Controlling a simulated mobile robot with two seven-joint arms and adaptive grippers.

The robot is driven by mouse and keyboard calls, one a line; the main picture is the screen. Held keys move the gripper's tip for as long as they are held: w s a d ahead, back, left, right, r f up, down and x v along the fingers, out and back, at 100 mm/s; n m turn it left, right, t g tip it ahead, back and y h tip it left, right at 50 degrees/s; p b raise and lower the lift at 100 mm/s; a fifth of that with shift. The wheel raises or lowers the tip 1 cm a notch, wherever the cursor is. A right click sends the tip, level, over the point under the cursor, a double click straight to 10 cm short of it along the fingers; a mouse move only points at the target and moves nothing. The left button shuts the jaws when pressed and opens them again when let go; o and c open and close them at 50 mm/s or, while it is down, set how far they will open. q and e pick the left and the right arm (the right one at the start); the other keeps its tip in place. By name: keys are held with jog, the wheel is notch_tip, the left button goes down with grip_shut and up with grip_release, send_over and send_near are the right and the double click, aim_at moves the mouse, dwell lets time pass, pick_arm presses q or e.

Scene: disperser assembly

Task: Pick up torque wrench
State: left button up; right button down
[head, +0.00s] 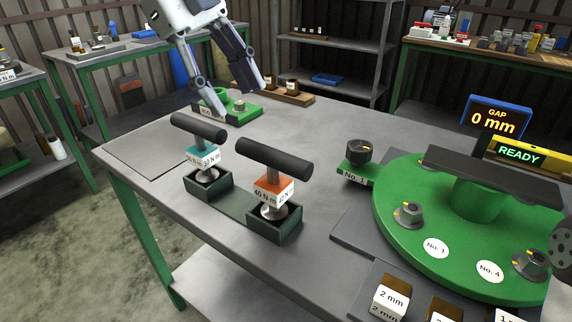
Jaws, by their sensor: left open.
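Two T-handled torque wrenches stand upright in a dark green holder (232,210). The left one, with a teal label block (203,156), has a black handle; its label is hard to read. The right one, with an orange label block (274,189), also has a black handle and reads 40 N m. My left gripper (236,98) is open and empty, its fingers pointing down. In the picture it is above and behind the teal wrench, over a small green base (240,117). It appears apart from both wrenches.
A round green plate (455,270) with several bolts, under a dark bar (490,178), fills the right. A black knob marked No. 1 (359,151) stands beside it. Labelled blocks (390,299) sit in front. The tabletop (316,228) is bare between holder and plate.

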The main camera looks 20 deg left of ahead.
aim_at(268, 150)
pick_arm(q)
jog(key=x, duration=0.3)
jog(key=s+d+x, duration=0.1)
jog(key=x, duration=0.3)
jog(key=s+x, duration=0.1)
jog(key=x, duration=0.2)
jog(key=shift+d+r, duration=0.15)
jog(key=shift+d, duration=0.1)
jog(key=shift+w+d+f, duration=0.2)
jog(key=shift+f, duration=0.25)
jog(key=shift+r, duration=0.1)
grip_shut()
